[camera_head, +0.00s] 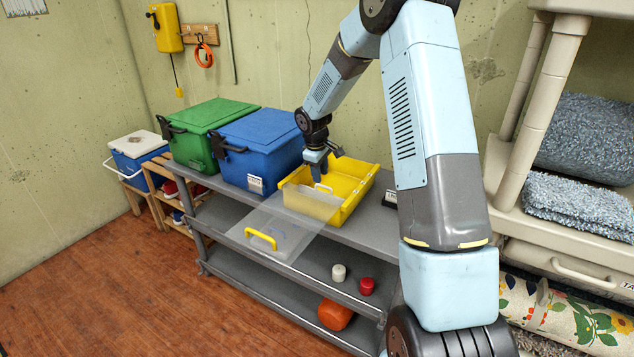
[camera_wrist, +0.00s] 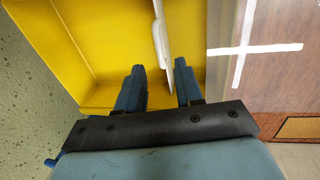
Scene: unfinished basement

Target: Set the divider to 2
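The open yellow bin (camera_head: 353,206) stands on the top shelf of the grey cart, with a clear panel (camera_head: 275,238) with a yellow handle projecting from its front. A white divider piece (camera_wrist: 160,35) shows inside the yellow bin (camera_wrist: 95,30) in the wrist view, and a small white part of it (camera_head: 323,188) in the head view. My gripper (camera_head: 317,172) is over the bin. In the wrist view my gripper (camera_wrist: 159,72) has its two fingers apart, with the divider's near end between them. A gap shows at the left finger; contact at the right is unclear. No position numbers are readable.
The blue cooler (camera_head: 262,150) stands close left of the bin, with the green cooler (camera_head: 212,135) beyond it. The beige shelf unit (camera_head: 545,100) stands to the right. White (camera_head: 338,272) and red (camera_head: 366,286) items sit on the grey cart's (camera_head: 225,220) middle shelf.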

